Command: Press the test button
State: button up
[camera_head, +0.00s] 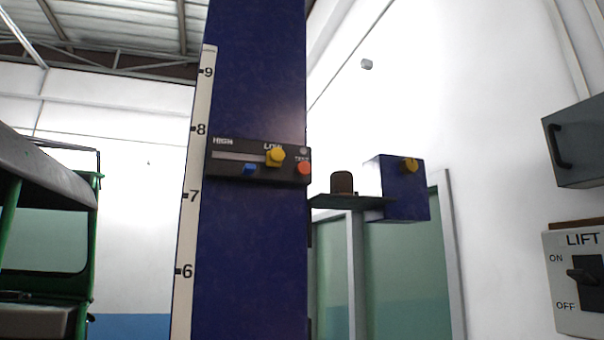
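A dark control panel (226,168) is mounted on a tall blue lift column (250,255). The panel has HIGH and LOW labels, a slot, a blue slider knob (250,169) and a yellow knob (275,156) below the LOW label. At the panel's right end is a round orange button (304,168), under a small label that seems to read TEST. A small grey round part (304,150) sits above that label. My gripper is not in view, and nothing covers the panel.
A numbered scale (188,235) runs up the column's left edge. A lift arm with a dark pad (342,183) and a blue box (400,190) juts out right. A LIFT ON/OFF switch box (562,300) and a grey box (578,150) are at far right. A green rickshaw (45,230) stands left.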

grip_shut()
dwell(0.6)
jog(key=shift+w, duration=0.1)
dwell(0.5)
